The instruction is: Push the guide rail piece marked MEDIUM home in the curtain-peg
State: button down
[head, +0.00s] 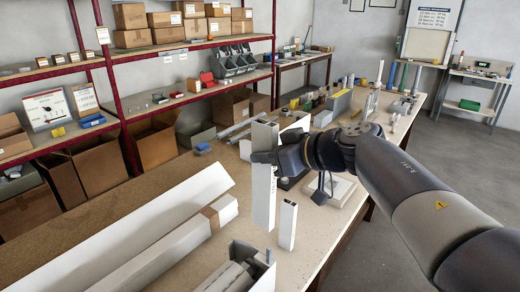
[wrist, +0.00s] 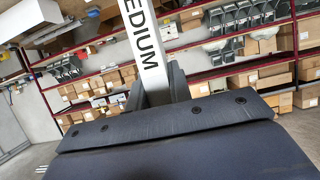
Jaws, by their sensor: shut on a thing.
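My gripper (head: 266,157) is shut on a tall white rectangular profile, the guide rail piece (head: 264,198), and holds it upright above the workbench. In the wrist view the piece (wrist: 146,45) shows its white face with black letters reading MEDIUM, between the dark fingers (wrist: 158,88). Its lower end is hidden in the wrist view. In the head view its lower end is near the bench, but I cannot tell whether it touches anything. I cannot make out the curtain-peg for sure; a small grey upright tip (head: 268,257) shows below the piece.
A shorter white hollow profile (head: 287,226) stands upright just right of the held piece. Long white profiles (head: 170,235) lie on the bench at left, and a box of grey profiles (head: 238,272) is at front. A scale-like device (head: 332,190) stands behind. Shelves (head: 190,100) line the wall.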

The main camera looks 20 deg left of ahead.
jog(key=shift+d, duration=0.15)
jog(key=b, duration=0.2)
send_over(273, 204)
jog(key=a, duration=0.2)
jog(key=shift+w+d+f, duration=0.1)
jog(key=shift+w+f, duration=0.1)
jog(key=shift+f, duration=1.25)
jog(key=shift+w+d+f, duration=0.1)
jog(key=shift+w+f, duration=0.05)
jog(key=shift+f, duration=1.3)
jog(key=shift+p, duration=1.05)
jog(key=shift+f+b, duration=1.35)
jog(key=shift+f, duration=2.3)
jog(key=c, duration=1.2)
grip_release()
jog(key=v, duration=1.1)
